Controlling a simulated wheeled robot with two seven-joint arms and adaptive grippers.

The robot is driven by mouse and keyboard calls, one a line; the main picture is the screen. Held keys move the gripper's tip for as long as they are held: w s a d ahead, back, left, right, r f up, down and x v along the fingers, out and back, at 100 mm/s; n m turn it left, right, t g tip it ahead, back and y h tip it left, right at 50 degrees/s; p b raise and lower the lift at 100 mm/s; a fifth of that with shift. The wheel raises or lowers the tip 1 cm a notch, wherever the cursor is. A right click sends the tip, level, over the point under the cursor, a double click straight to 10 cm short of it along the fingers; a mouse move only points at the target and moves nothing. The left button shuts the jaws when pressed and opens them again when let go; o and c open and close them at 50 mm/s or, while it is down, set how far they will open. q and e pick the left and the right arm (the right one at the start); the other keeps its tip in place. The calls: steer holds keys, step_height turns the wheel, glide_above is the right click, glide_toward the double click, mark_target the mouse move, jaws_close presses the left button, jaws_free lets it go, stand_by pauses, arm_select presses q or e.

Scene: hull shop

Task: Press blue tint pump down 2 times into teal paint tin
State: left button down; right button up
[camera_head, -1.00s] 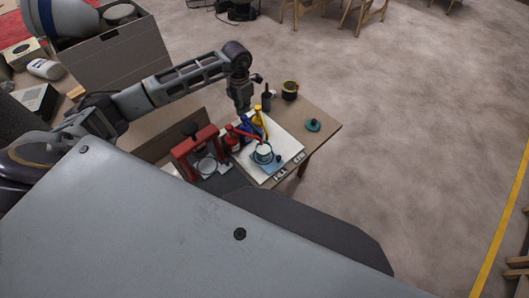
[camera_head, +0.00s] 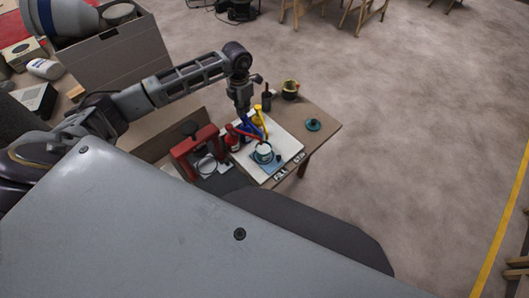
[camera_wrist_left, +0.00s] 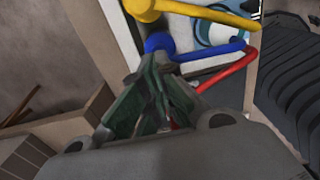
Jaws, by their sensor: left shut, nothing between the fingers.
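The blue tint pump (camera_head: 246,128) stands on a white board, between the red pump (camera_head: 232,143) and the yellow pump (camera_head: 257,119). The teal paint tin (camera_head: 263,155) sits in front of the pumps with a pale top. My left gripper (camera_head: 243,109) points down, shut and empty, just above the blue pump. In the left wrist view my closed fingers (camera_wrist_left: 154,98) are close to the blue pump head (camera_wrist_left: 160,44), whose spout reaches right over the tin. I cannot tell whether they touch. My right gripper is not in view.
A red press-like frame (camera_head: 195,153) stands left of the pumps. A dark cup (camera_head: 290,89) and a dark slim container (camera_head: 266,101) stand behind. A teal lid (camera_head: 313,125) lies on the bare right part of the wooden table (camera_head: 325,128).

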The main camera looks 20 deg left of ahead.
arm_select(q)
steer(key=shift+f+b, duration=1.05)
steer(key=shift+f, duration=0.5)
steer(key=shift+r, duration=0.1)
steer(key=shift+r+p, duration=1)
steer(key=shift+r, duration=0.6)
steer(key=shift+f+b, duration=1.2)
steer(key=shift+f, duration=0.55)
steer(key=shift+r, duration=0.2)
steer(key=shift+r+p, duration=1.05)
steer(key=shift+r, duration=0.5)
steer(key=shift+r, duration=0.15)
steer(key=shift+r+p, duration=1.7)
steer(key=shift+r, duration=1.2)
